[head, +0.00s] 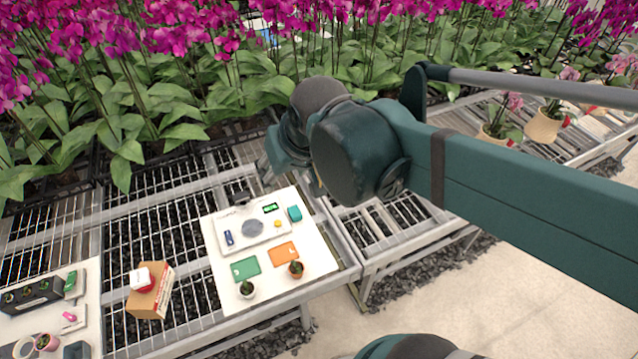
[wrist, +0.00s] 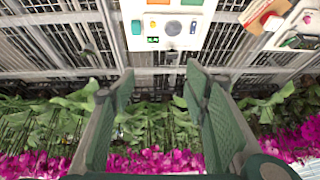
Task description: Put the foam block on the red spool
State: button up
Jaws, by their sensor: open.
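My gripper (wrist: 157,78) is open and empty in the wrist view, apart from all of these. In the head view my arm largely hides it.
Another board with items lies at far left. Tall orchids (head: 120,110) line the back.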

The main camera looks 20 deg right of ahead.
jog(key=s+d+f+t, duration=0.1)
jog(key=s+d, duration=0.4)
jog(key=d, duration=0.1)
jog(key=shift+s+h, duration=0.25)
jog(key=shift+h, duration=0.15)
jog(key=shift+f, duration=0.25)
